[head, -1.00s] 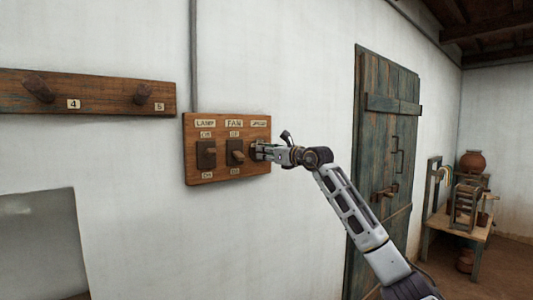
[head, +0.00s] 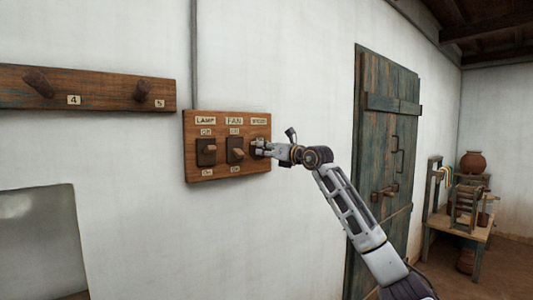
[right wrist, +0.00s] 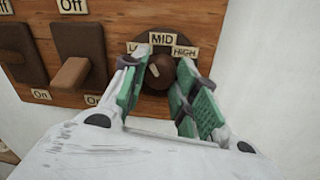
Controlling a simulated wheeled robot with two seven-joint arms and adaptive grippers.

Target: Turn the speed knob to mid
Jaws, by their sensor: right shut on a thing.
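The speed knob (right wrist: 160,78) is a dark round knob on a dark disc at the right end of a wooden switch board (head: 190,172). In the right wrist view, labels LOW, MID (right wrist: 161,39) and HIGH (right wrist: 184,51) arc above it; LOW is partly covered by a finger. A pale mark on the knob's face sits left of its centre, seemingly toward the upper left; its exact direction is hard to tell. My right gripper (right wrist: 157,80) has its green-padded fingers on both sides of the knob, shut on it. In the head view the right gripper (head: 258,149) hides the knob.
The lamp switch (head: 206,152) and fan switch (head: 236,150) are left of the knob, the fan switch close to my fingers. A peg rail (head: 100,92) is further left. A wooden door (head: 380,150) and a table with pots stand to the right.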

